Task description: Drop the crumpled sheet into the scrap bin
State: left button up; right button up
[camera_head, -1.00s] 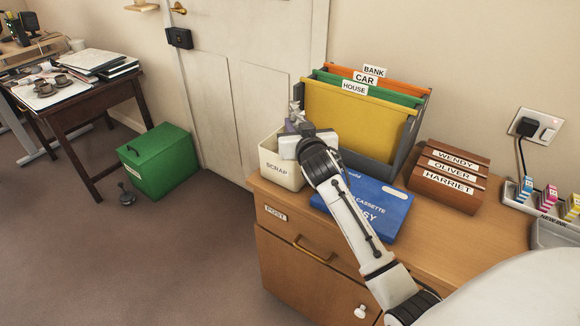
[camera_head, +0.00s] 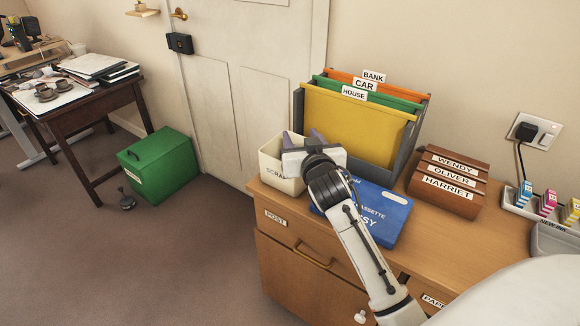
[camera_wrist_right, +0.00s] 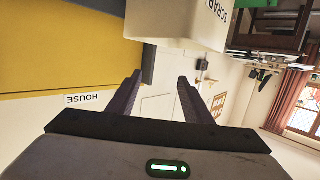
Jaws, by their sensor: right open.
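The cream scrap bin (camera_head: 272,168), labelled SCRAP, stands at the left end of the wooden desk. Its wall and label also show at the top of the right wrist view (camera_wrist_right: 190,20). My right gripper (camera_head: 300,134) is at the bin's rim, partly covering its right side. Its two dark fingers stand apart with nothing between them in the right wrist view (camera_wrist_right: 160,77). I cannot make out the crumpled sheet in either current view; the bin's inside is mostly hidden. My left gripper is not in view.
A file rack with yellow (camera_head: 350,120), green and orange folders stands right behind my gripper. A blue box (camera_head: 385,222) lies under my right arm. A brown name-labelled sorter (camera_head: 447,182) stands to the right. A green box (camera_head: 160,167) is on the floor.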

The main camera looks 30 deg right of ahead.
jog(key=v, duration=0.5)
jog(key=shift+w, duration=0.1)
jog(key=s+a+f+n+g+y, duration=0.1)
jog(key=s+a+f+n+y, duration=0.1)
jog(key=s+a+f, duration=0.45)
jog(key=s+a+f+n+g+y, duration=0.2)
jog(key=s+a+f+y, duration=0.15)
jog(key=f, duration=0.55)
jog(key=s+a+f+n+g+y, duration=0.1)
jog(key=s+a+f+n, duration=0.1)
jog(key=s+a+f, duration=0.35)
jog(key=s+a+f+g+y, duration=0.2)
jog(key=s+a+f, duration=0.2)
jog(key=s+f, duration=0.5)
jog(key=shift+s+a+n, duration=0.3)
jog(key=shift+s, duration=0.8)
jog(key=shift+f, duration=0.1)
